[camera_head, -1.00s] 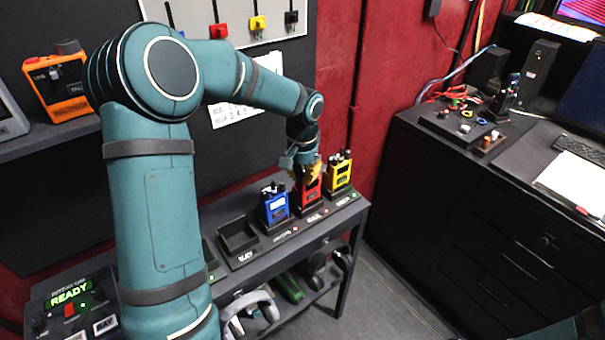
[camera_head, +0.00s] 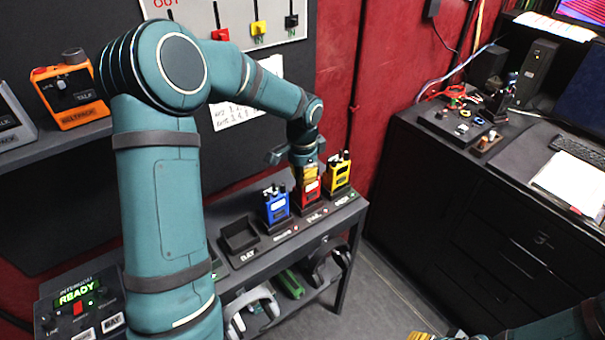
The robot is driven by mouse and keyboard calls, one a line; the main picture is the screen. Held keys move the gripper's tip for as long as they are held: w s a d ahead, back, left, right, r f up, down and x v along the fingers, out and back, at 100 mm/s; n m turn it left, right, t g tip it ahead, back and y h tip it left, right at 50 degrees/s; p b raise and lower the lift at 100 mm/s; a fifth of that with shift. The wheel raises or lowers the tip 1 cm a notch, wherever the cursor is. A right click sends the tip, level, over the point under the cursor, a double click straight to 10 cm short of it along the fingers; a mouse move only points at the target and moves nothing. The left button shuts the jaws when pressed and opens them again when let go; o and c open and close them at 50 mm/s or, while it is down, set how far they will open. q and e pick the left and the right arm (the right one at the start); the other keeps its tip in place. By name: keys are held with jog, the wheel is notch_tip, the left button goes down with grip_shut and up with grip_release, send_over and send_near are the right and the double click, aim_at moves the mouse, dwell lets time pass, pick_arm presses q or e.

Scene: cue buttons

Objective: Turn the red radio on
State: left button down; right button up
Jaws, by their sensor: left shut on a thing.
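The red radio (camera_head: 311,196) stands upright in a dark cradle on the low bench, between a blue radio (camera_head: 275,206) and a yellow radio (camera_head: 339,173). My left gripper (camera_head: 310,174) points down at the red radio's top, its yellowish fingertips shut on the radio's upper end. The fingers hide the knob and antenna there, so I cannot tell how the knob is set.
An empty cradle (camera_head: 238,240) is left of the blue radio. A box reading READY (camera_head: 78,298) is at the lower left. An orange unit (camera_head: 70,95) sits on the left shelf. A black cabinet (camera_head: 450,210) stands right; floor between is clear.

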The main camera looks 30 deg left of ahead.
dwell(0.4)
pick_arm(q)
jog(key=c, duration=0.9)
grip_release()
jog(key=shift+c, duration=0.2)
notch_tip(320, 180, up, 12)
jog(key=shift+o, duration=0.3)
